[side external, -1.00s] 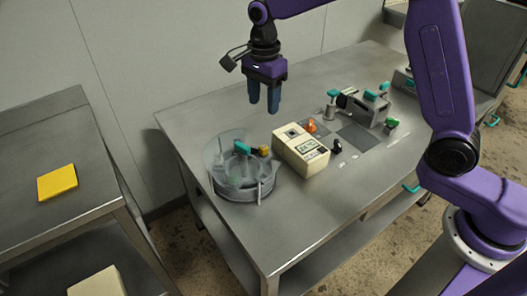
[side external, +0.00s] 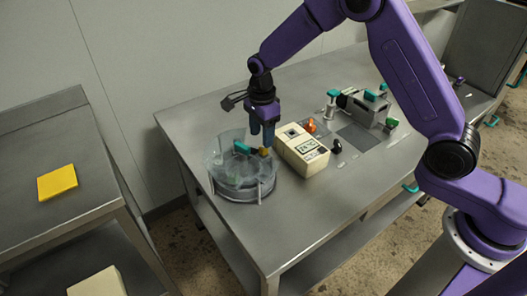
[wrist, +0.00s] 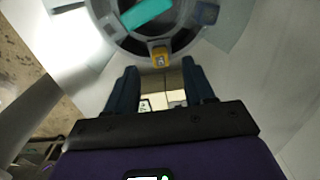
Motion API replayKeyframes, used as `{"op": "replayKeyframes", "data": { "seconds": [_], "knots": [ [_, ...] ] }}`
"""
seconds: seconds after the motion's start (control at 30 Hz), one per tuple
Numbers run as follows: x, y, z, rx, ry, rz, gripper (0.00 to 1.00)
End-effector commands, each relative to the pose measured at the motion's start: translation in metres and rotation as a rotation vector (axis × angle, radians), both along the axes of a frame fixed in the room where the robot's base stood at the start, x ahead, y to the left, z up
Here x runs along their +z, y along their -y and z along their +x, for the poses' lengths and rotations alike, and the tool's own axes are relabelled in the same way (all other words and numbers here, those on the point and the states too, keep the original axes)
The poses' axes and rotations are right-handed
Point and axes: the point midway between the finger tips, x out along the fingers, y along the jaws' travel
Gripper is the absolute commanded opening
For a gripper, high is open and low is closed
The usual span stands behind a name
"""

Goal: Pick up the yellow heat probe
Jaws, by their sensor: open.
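The yellow heat probe (side external: 264,152) is a small yellow block at the right rim of a round translucent vessel (side external: 238,185) with a teal handle (side external: 242,147). In the wrist view the probe (wrist: 160,57) lies between and just beyond the fingertips. My gripper (side external: 262,143) is open and empty, pointing down close above the probe. It also shows in the wrist view (wrist: 159,73), with its fingers apart. I cannot tell whether a finger touches the probe. The probe's lower part is hidden.
A cream box with a display (side external: 306,158) stands close to the right of the vessel. An orange item (side external: 310,126), a black knob (side external: 337,146) and a grey device with teal parts (side external: 365,106) are farther right. A yellow pad (side external: 57,183) lies on the left table. The front table area is clear.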

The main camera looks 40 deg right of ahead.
Motion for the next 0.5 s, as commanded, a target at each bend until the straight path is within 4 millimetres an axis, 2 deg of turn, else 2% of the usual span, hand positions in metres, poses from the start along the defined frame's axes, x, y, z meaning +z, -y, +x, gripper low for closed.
{"op": "replayKeyframes", "data": {
  "seconds": [0.23,0.5],
  "knots": [
    [-0.017,0.001,-0.001,0.0,-0.002,-0.001,0.53],
    [-0.053,0.002,-0.001,0.0,-0.002,-0.001,0.53]
  ]
}}
